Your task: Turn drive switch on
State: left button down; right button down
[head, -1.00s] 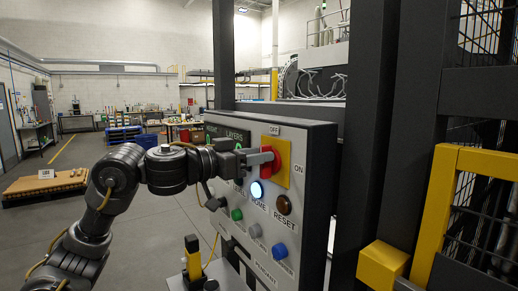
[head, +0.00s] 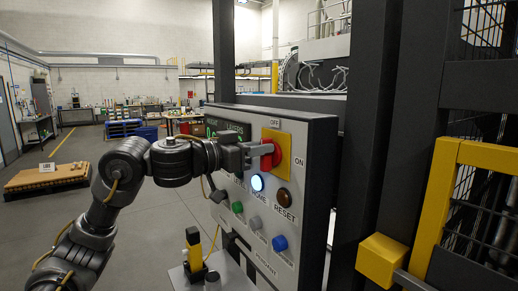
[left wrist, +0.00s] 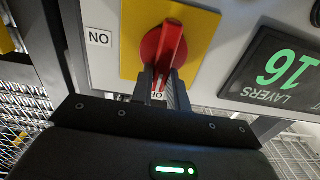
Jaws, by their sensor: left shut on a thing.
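The red rotary switch (head: 281,146) sits on a yellow plate (head: 285,169) at the top of the grey control panel (head: 315,185). An OFF label is above it and an ON label (head: 300,162) is to its right. My left gripper (head: 264,152) reaches in from the left and is shut on the switch handle. The left wrist view is upside down; there the red handle (left wrist: 173,45) points down towards the OFF label, between the gripper fingers (left wrist: 161,85). The fingers partly hide that label. My right gripper is not in view.
Below the switch are a lit button (head: 257,183), an amber RESET button (head: 283,197) and blue (head: 280,243) and green buttons. A green LAYERS display is left of the switch. A dark post and yellow fence (head: 437,205) stand at right. Open floor lies left.

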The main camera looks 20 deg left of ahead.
pick_arm(q)
jog(key=m+b, duration=0.1)
jog(key=m, duration=0.4)
jog(key=d+f+m+b, duration=0.1)
jog(key=m+b, duration=0.1)
jog(key=m, duration=0.3)
jog(key=s+m+b, duration=0.1)
jog(key=m+b, duration=0.1)
jog(key=m, duration=0.2)
jog(key=shift+s+d+f+m, duration=0.1)
jog(key=shift+d+f+m, duration=0.15)
jog(key=shift+f+m, duration=0.15)
jog(key=shift+f+m+b, duration=0.15)
jog(key=shift+m+b, duration=0.7)
jog(key=shift+m, duration=0.55)
jog(key=c, duration=1.4)
grip_release()
jog(key=shift+o, duration=0.2)
